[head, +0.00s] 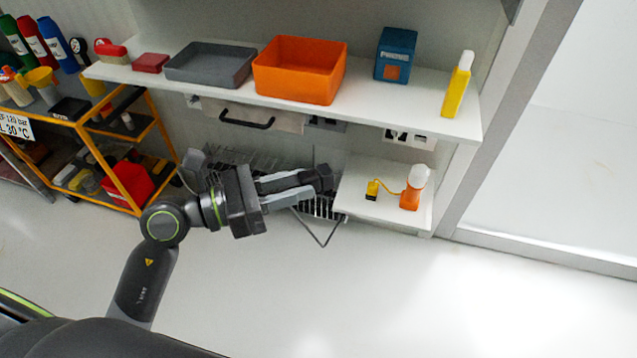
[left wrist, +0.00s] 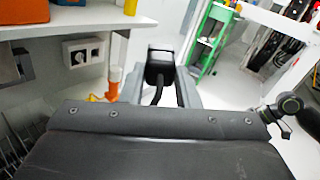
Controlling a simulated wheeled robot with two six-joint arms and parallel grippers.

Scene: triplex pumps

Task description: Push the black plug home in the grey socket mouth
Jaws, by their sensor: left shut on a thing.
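My left gripper (head: 316,184) is shut on the black plug (head: 324,175), which sits at the fingertips. In the left wrist view the plug (left wrist: 159,66) is between the fingers, with a black cable running back from it. Outlet plates (head: 409,138) are on the wall under the long shelf. The left wrist view shows a plate with a round grey socket mouth (left wrist: 78,57), left of the plug and apart from it. In the head view the plug is left of and below this plate. My right gripper is not recognisable in either view.
The long white shelf (head: 408,108) overhangs the outlets and carries an orange bin (head: 300,72) and a grey tray (head: 209,65). A lower white shelf (head: 372,210) right of the plug holds an orange-and-white bottle (head: 414,187) and a small yellow-black item (head: 372,190). A wire rack is behind the gripper.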

